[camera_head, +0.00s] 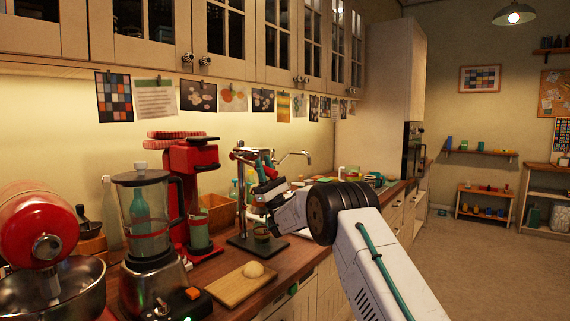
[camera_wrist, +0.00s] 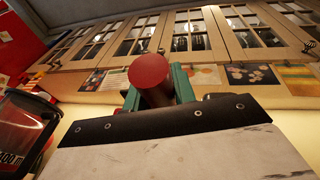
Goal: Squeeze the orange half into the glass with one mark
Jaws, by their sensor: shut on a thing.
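A dark lever press (camera_head: 243,200) with red parts stands on the wooden counter. My gripper (camera_head: 266,163) is at the top of the press, its teal fingers shut on a red round-ended handle, which looks like the press lever. In the wrist view the handle's round red end (camera_wrist: 150,73) shows between the teal fingers. A small glass (camera_head: 261,234) with something dark in it stands on the press base; its marks are too small to read. A pale half-round thing (camera_head: 253,269) lies on a cutting board (camera_head: 232,288); I cannot tell if it is the orange half. The press cup's inside is hidden.
A blender (camera_head: 150,225), a red stand mixer (camera_head: 38,235) and a red machine (camera_head: 190,175) with a green-filled vessel stand to the left. Wall cabinets (camera_head: 235,40) hang above. The sink and tap (camera_head: 295,156) lie behind my arm. The floor at right is clear.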

